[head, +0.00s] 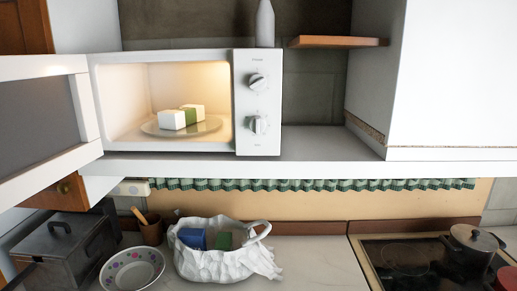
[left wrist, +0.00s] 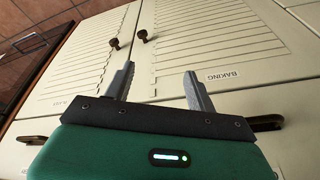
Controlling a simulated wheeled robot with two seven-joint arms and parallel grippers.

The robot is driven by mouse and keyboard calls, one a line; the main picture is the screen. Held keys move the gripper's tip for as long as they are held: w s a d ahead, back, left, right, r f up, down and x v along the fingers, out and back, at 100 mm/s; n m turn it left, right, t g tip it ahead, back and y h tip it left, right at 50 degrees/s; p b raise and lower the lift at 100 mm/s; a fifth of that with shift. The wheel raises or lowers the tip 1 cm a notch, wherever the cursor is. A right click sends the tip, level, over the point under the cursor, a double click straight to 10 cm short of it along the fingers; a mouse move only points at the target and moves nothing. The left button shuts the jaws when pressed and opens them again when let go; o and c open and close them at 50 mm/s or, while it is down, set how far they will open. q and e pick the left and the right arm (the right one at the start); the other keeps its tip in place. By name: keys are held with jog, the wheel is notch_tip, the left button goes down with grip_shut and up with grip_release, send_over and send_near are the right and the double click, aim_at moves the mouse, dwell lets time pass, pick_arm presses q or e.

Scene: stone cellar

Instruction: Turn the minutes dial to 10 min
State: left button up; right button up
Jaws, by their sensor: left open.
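A white microwave (head: 162,53) stands on a shelf in the head view, its door (head: 92,120) swung open to the left. Two round dials are on its right-hand panel: an upper dial (head: 257,82) and a lower dial (head: 256,125). Their markings are too small to read, so I cannot tell which one is for minutes or its setting. A white and green block (head: 172,119) sits on the glass plate (head: 153,128) inside the lit cavity. My left gripper (left wrist: 160,75) is open and empty in the left wrist view, in front of cabinet doors, away from the microwave. My right gripper does not show.
Below the shelf (head: 310,169), the counter holds a white bag (head: 205,262), a flowered bowl (head: 132,270) and a metal box (head: 65,250). A pot (head: 470,246) stands on the stove at right. Shelf space right of the microwave is clear.

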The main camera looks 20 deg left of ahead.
pick_arm(q)
jog(key=w+r+t+p, duration=0.2)
jog(key=w+r, duration=0.1)
jog(key=r, duration=1.7)
jog(key=n+t+y, duration=0.4)
jog(key=n+t, duration=0.1)
jog(key=t, duration=0.4)
send_near(258, 126)
notch_tip(258, 126, down, 15)
jog(key=s+d, duration=0.1)
jog(key=s, duration=0.1)
notch_tip(258, 126, up, 13)
jog(key=s+d+n+t+y, duration=0.1)
jog(key=s+n+t+y, duration=0.1)
jog(key=n+t, duration=0.1)
jog(key=p+x, duration=0.2)
jog(key=x, duration=0.2)
jog(key=p+x, duration=0.2)
jog(key=x, duration=0.2)
jog(key=f+p+x, duration=0.1)
jog(key=p+x, duration=0.1)
jog(key=x, duration=0.2)
jog(key=shift+w+a, duration=0.15)
jog(key=shift+w, duration=0.05)
jog(key=shift+w+a+f+p, duration=0.1)
jog(key=shift+w+p, duration=0.25)
jog(key=shift+w, duration=0.05)
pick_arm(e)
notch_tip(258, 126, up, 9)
